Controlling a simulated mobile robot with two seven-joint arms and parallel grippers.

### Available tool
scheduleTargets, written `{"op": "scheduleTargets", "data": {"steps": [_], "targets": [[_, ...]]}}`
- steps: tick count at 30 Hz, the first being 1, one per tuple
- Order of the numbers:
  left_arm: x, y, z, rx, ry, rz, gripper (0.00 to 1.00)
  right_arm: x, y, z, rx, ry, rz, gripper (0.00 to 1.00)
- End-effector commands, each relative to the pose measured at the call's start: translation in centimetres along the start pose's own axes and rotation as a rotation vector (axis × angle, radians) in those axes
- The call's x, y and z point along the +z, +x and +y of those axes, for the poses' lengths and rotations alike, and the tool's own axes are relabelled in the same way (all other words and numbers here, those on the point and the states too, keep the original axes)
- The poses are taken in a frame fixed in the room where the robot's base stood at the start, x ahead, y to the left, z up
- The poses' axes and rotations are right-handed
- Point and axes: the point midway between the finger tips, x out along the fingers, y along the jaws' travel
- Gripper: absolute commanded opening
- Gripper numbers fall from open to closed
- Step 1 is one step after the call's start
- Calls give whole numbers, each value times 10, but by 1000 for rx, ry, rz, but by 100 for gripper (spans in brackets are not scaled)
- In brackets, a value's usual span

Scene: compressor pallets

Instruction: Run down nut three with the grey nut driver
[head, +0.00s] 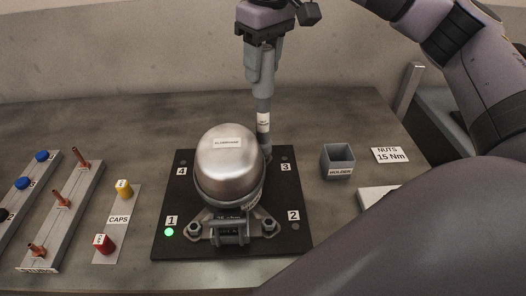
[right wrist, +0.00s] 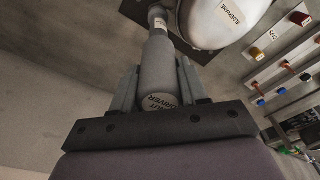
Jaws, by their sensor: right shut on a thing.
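My right gripper (head: 262,62) is shut on the grey nut driver (head: 263,100) and holds it upright, tip down. Its tip is behind the right side of the silver compressor (head: 228,165), close to label 3 (head: 285,167). The dome partly hides the tip, so I cannot tell whether it sits on nut three, which is hidden. In the right wrist view the driver (right wrist: 158,65) lies between the fingers, its marked end towards me. The compressor stands on a black pallet (head: 170,205) numbered 1 to 4. The lamp by 1 is green; those by 2 and 3 are dark.
An open grey holder (head: 338,162) stands empty-looking right of the pallet, beside a "NUTS 15 Nm" card (head: 390,155). At left are a caps strip (head: 119,219) with red and yellow caps, and a rack (head: 62,218) with copper-coloured pieces. My right arm hides the front right.

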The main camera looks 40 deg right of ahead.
Motion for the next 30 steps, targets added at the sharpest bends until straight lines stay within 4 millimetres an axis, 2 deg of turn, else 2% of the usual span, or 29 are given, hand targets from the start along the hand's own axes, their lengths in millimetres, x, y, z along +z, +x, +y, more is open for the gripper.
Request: {"op": "scheduleTargets", "data": {"steps": [30], "targets": [[3, 2, 0, 0, 0, 0, 43, 0, 5, 0, -1, 0, 3, 0]]}}
